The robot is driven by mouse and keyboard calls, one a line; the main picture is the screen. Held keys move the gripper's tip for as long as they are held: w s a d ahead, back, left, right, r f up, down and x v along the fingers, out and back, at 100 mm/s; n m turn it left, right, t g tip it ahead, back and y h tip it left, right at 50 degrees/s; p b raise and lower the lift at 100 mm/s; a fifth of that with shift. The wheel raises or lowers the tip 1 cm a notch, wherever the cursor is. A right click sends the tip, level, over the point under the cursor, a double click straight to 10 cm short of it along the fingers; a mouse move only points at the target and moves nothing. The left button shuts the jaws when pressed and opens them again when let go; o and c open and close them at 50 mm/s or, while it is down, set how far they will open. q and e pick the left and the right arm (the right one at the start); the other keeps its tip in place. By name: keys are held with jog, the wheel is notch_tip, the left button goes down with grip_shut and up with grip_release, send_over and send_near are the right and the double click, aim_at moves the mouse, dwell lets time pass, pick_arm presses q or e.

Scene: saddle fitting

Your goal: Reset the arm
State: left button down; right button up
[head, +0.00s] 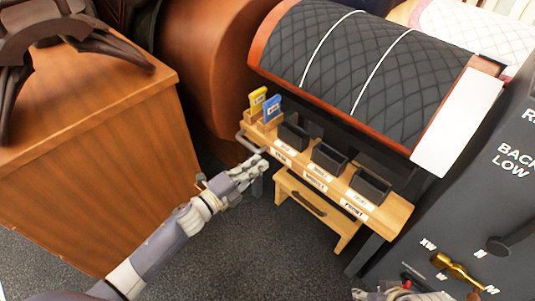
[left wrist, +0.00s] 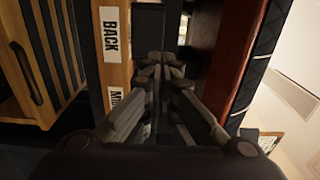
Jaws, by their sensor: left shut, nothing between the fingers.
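My left gripper (head: 258,166) is shut and empty. It is in front of the left end of the small wooden bench (head: 330,187), close to its front edge; whether it touches cannot be told. In the left wrist view its closed fingers (left wrist: 160,66) point along the bench between the label strip and a red-brown edge. My arm reaches in from the lower left of the head view. My right gripper (head: 402,292) shows only in part at the bottom edge, and its fingers are unclear.
The bench carries several dark bins (head: 328,157), a yellow card (head: 258,99) and a blue card (head: 271,108). A quilted black padded form (head: 365,60) stands behind. A wooden cabinet (head: 90,150) is left. A dark panel (head: 480,190) with a brass lever (head: 458,270) is right.

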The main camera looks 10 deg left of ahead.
pick_arm(q)
jog(key=shift+s+a, duration=0.25)
jog(key=shift+s, duration=0.1)
